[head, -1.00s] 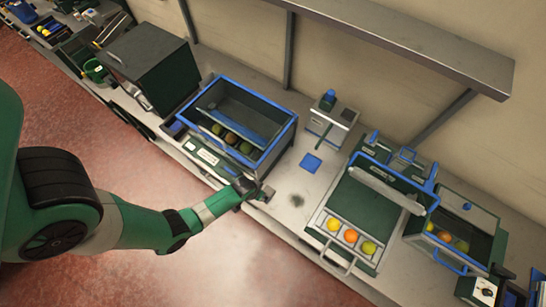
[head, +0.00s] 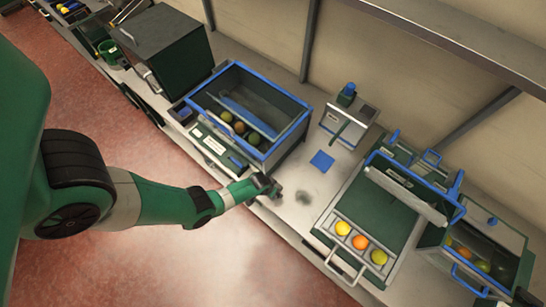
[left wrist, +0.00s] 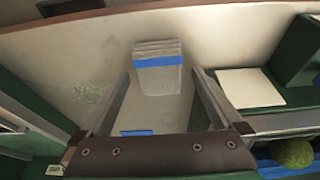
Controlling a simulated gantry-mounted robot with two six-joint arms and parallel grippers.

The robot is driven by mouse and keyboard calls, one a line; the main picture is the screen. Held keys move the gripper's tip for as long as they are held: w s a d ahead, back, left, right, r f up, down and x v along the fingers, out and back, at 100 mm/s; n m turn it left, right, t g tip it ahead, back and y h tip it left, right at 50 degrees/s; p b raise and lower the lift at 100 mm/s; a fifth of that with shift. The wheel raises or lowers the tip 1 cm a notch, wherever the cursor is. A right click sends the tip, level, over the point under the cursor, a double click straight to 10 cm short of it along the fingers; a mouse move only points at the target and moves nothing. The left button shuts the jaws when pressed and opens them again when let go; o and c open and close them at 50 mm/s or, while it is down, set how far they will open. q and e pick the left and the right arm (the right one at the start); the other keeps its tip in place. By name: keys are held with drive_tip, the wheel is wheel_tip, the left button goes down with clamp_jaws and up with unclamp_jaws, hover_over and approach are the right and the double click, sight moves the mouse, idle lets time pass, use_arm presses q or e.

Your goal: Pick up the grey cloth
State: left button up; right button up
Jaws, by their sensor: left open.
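The grey cloth (left wrist: 160,82) lies folded on the bench, with a blue stripe across it, in the left wrist view. My left gripper (left wrist: 162,72) is open, with one finger to each side of the cloth. I cannot tell how far the fingertips are above the bench. In the head view my left gripper (head: 268,187) is at the bench's front edge, right of the blue-rimmed crate, and mostly hides the cloth. My right gripper is in neither view.
The blue-rimmed crate (head: 296,132) with fruit stands left of the gripper. A blue square (head: 322,162) and a dark stain (head: 313,190) are on the bench to its right. A green tray unit (head: 372,212) with several fruits stands further right.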

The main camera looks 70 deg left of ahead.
use_arm(q)
drive_tip(key=shift+f, duration=0.25)
drive_tip(key=c, duration=1.4)
drive_tip(key=shift+r, duration=0.15)
drive_tip(key=shift+r+p, duration=0.25)
drive_tip(key=shift+p, duration=0.1)
wheel_tip(320, 180, up, 3)
drive_tip(key=shift+f+p, duration=0.1)
drive_tip(key=shift+p, duration=0.85)
drive_tip(key=s+r+p, duration=0.2)
drive_tip(key=r, duration=0.1)
drive_tip(key=shift+s+r, duration=0.25)
drive_tip(key=shift+s, duration=0.15)
drive_tip(key=s+r+p, duration=0.1)
drive_tip(key=s+r, duration=0.1)
drive_tip(key=s, duration=0.1)
drive_tip(key=s+r+p, duration=0.1)
drive_tip(key=s+r, duration=0.1)
drive_tip(key=s, duration=0.2)
drive_tip(key=s+r+p, duration=0.1)
drive_tip(key=s+r, duration=0.1)
drive_tip(key=s, duration=0.2)
drive_tip(key=shift+d+p, duration=0.25)
drive_tip(key=shift+p, duration=0.05)
